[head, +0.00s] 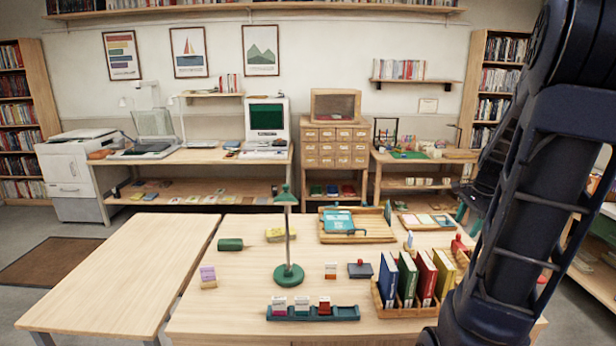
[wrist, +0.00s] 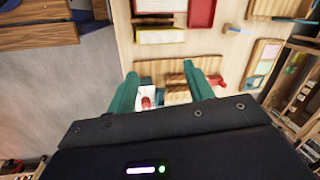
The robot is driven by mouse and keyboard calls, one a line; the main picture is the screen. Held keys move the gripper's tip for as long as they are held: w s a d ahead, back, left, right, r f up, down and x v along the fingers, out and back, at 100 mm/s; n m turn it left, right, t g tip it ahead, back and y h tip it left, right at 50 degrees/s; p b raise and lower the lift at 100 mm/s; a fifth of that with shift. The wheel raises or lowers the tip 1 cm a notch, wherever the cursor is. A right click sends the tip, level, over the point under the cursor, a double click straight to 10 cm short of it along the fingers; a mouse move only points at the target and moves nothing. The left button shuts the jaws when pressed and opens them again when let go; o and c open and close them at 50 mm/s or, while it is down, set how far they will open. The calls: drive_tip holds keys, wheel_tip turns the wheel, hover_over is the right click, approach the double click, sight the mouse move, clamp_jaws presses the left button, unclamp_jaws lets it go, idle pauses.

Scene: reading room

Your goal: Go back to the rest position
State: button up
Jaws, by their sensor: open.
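My gripper (wrist: 163,86) shows in the wrist view with its two teal fingers spread apart. Nothing is held between them. Below and beyond the fingers are a small red item on white (wrist: 147,102) and some wooden pieces; their distance is hard to tell. In the head view my dark arm fills the right side, and my gripper (head: 468,212) is partly hidden behind it, above the right end of the table (head: 240,250). Teal fingertips show there, apart from the wooden book rack (head: 403,312) of upright books.
A green lamp (head: 289,272) stands mid-table. A teal holder (head: 345,314) with several small cards is at the front. A wooden tray (head: 375,238) with teal items lies behind. A bare table (head: 120,270) stands at left. Shelving (head: 597,270) is close on the right.

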drive_tip(key=s+a+r+n+t, duration=0.1)
drive_tip(key=s+a+r+n, duration=0.1)
drive_tip(key=s+a+n, duration=0.2)
drive_tip(key=s+a+r+n, duration=0.3)
drive_tip(key=a+n, duration=0.3)
drive_tip(key=a, duration=0.3)
drive_tip(key=s+a+r+n+t+h, duration=0.1)
drive_tip(key=s+a+r+n, duration=0.2)
drive_tip(key=s+a+n, duration=0.2)
drive_tip(key=shift+s+a+t, duration=0.3)
drive_tip(key=shift+s+a, duration=0.25)
drive_tip(key=shift+a, duration=0.25)
drive_tip(key=shift+c, duration=0.2)
